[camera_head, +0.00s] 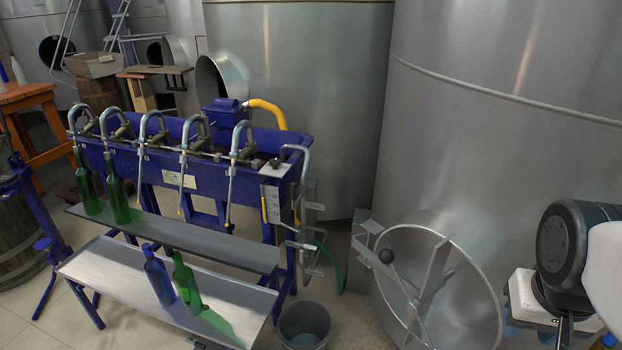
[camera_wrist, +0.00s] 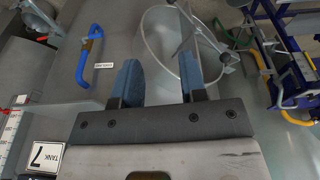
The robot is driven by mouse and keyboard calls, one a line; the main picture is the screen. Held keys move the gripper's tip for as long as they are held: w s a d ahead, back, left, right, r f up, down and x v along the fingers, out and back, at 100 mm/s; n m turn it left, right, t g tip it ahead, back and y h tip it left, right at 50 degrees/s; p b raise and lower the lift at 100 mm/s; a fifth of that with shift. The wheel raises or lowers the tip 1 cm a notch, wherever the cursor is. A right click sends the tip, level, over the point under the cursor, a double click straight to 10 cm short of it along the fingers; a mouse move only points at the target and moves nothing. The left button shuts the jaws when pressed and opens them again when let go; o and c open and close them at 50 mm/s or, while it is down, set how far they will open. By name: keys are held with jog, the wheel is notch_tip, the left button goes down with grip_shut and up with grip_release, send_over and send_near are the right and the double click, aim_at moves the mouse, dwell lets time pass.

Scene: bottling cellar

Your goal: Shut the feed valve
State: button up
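In the wrist view a blue bent handle (camera_wrist: 84,62) with a small orange-brown part stands on a grey tank wall, beside a small white label (camera_wrist: 103,65) too small to read. In the head view a black-knobbed lever (camera_head: 275,163) sits at the right end of the blue filling machine (camera_head: 222,175). I cannot tell for sure which of these is the feed valve. My gripper (camera_wrist: 158,62) is open and empty, its two blue-grey fingers apart. The blue handle lies to the left of the fingers in the wrist view, not touching them. The head view does not show the fingers clearly.
A grey bucket (camera_head: 304,325) is on the floor. Green bottles (camera_head: 187,284) stand on metal shelves.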

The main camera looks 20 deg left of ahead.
jog(key=w, duration=0.3)
jog(key=shift+w+a+r+n+g+h, duration=0.25)
jog(key=shift+a+r+n+g+h, duration=0.05)
jog(key=shift+a+r+n+h, duration=0.1)
grip_shut()
jog(key=w+a+n+h, duration=0.2)
jog(key=w+a+h, duration=0.35)
jog(key=w, duration=0.95)
jog(key=w+a+f+n+t+h, duration=0.2)
jog(key=w+a+n+h, duration=0.1)
jog(key=w+a, duration=1.2)
jog(key=a+f+n+t, duration=0.1)
jog(key=a+f+t, duration=0.2)
jog(key=a, duration=1.1)
jog(key=w+a+f+n+t, duration=0.1)
jog(key=a+f+t, duration=0.3)
jog(key=a, duration=1.1)
jog(key=w+a+f+n+t, duration=0.1)
jog(key=a+f+n+t, duration=0.2)
jog(key=a+f, duration=0.5)
jog(key=a+t, duration=0.1)
jog(key=a, duration=0.6)
jog(key=shift+f, duration=0.3)
jog(key=shift+a, duration=0.1)
